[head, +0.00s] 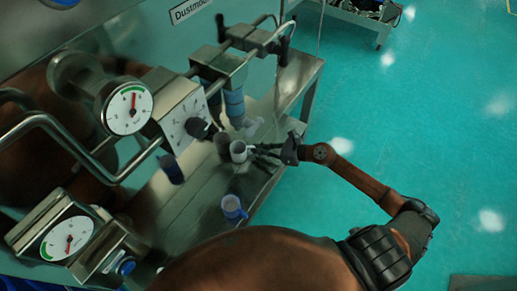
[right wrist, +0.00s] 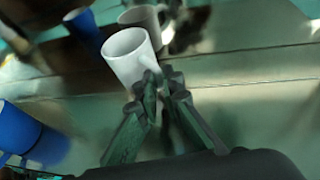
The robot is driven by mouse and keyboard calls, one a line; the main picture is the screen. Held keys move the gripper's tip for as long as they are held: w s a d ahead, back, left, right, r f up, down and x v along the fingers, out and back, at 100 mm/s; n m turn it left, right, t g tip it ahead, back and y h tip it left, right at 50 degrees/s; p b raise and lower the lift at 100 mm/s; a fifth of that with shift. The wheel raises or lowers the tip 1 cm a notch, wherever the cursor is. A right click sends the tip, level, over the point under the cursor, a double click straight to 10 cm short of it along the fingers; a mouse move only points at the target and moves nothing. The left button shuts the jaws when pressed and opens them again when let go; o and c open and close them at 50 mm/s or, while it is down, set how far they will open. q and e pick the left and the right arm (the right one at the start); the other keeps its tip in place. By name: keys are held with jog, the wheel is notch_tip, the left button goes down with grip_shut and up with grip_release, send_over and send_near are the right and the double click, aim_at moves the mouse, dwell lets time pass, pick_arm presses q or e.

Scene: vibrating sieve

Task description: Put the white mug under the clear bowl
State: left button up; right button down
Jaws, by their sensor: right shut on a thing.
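The white mug (head: 238,152) is upright at the steel shelf, below the machine. My right gripper (head: 262,152) comes in from the right and is shut on its handle. In the right wrist view the white mug (right wrist: 128,58) stands just beyond my fingertips (right wrist: 160,84), with the handle between them. I cannot tell whether its base touches the shelf. A small, pale translucent shape (head: 253,127) just behind the mug may be the clear bowl; its outline is unclear. My left gripper is not in view.
A blue mug (head: 233,207) stands on the steel shelf (head: 212,188) nearer me. Another blue cup (head: 172,170) is to the left. A grey mug shape (right wrist: 150,22) behind the white mug may be a reflection. Gauges (head: 128,108) and bent pipes jut out at left.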

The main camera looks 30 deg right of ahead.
jog(key=shift+f, duration=0.25)
jog(key=c, duration=2.1)
grip_release()
jog(key=shift+r, duration=0.1)
jog(key=shift+r, duration=0.25)
jog(key=b+v, duration=0.2)
jog(key=v, duration=1)
